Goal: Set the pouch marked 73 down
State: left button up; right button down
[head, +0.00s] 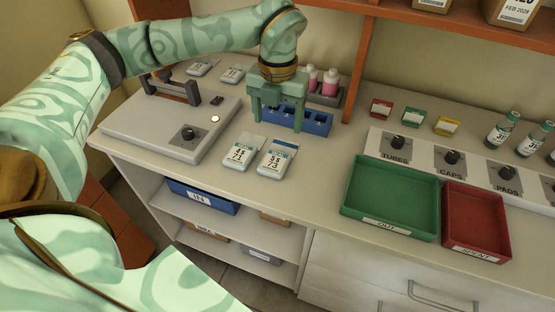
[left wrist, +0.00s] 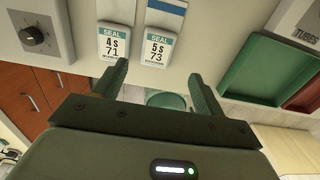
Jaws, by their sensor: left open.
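The pouch marked 73 (head: 274,160) lies flat on the light counter, its label facing up and a blue band at its far end. It also shows in the left wrist view (left wrist: 158,48), just beyond my fingertips. The pouch marked 71 (head: 241,153) lies beside it on the left, with a narrow gap between them; it also shows in the left wrist view (left wrist: 114,42). My left gripper (head: 278,118) is open and empty, above the counter behind the two pouches. Its two fingers (left wrist: 160,74) stand wide apart and touch neither pouch. My right gripper is not in view.
A blue rack (head: 316,124) stands close behind my left gripper. A grey device with a knob (head: 170,128) is to the left. A green OUT tray (head: 390,205) and red SPENT tray (head: 476,225) are to the right. Counter between the pouches and green tray is clear.

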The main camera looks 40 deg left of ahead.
pick_arm(q)
jog(key=b, duration=0.2)
send_over(277, 157)
notch_tip(277, 157, down, 7)
jog(key=shift+d+r, duration=0.1)
jog(key=shift+d, duration=0.05)
notch_tip(277, 157, down, 5)
jog(key=shift+f+b, duration=0.15)
jog(key=shift+b, duration=0.7)
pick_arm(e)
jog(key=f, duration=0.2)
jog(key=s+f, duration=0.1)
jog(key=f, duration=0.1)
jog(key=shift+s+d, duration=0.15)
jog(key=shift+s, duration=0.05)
pick_arm(q)
jog(key=c, duration=0.8)
jog(key=shift+c, duration=0.2)
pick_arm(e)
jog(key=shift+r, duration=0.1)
